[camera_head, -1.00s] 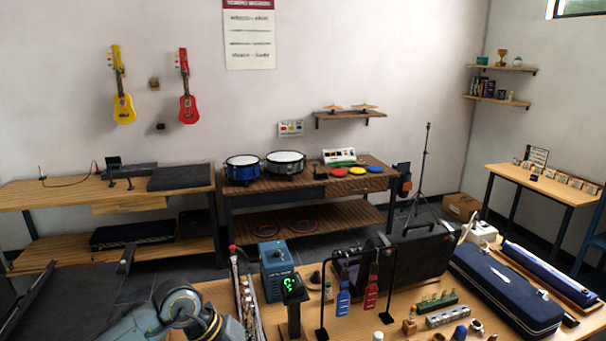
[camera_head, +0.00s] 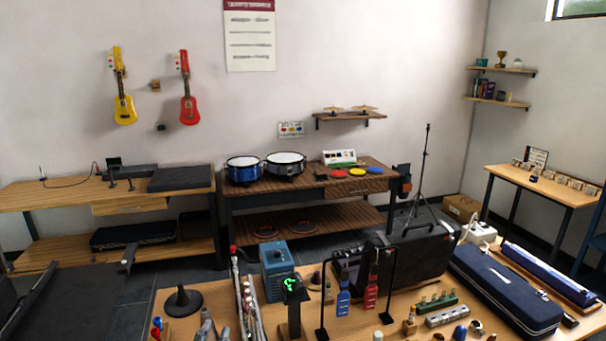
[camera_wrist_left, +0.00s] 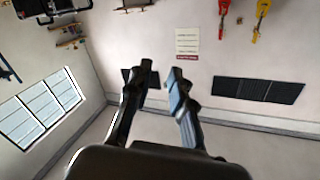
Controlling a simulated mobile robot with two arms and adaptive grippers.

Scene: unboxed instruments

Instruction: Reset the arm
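My left gripper (camera_wrist_left: 160,75) shows in the left wrist view. Its two dark fingers lean toward each other with a gap between the tips, and nothing is held between them. The fingers point toward the white wall, which appears upside down with the poster (camera_wrist_left: 187,43) beyond them. In the head view I cannot clearly make out either gripper. Small grey shapes (camera_head: 206,325) stand at the bottom edge; I cannot tell what they are. My right gripper is not in view.
The near bench holds a black cone-shaped stand (camera_head: 183,301), a blue box (camera_head: 277,268), a tuner with a green display (camera_head: 293,290), a black rack (camera_head: 358,250) and a dark blue case (camera_head: 508,290). Drums (camera_head: 286,164) stand on the far table.

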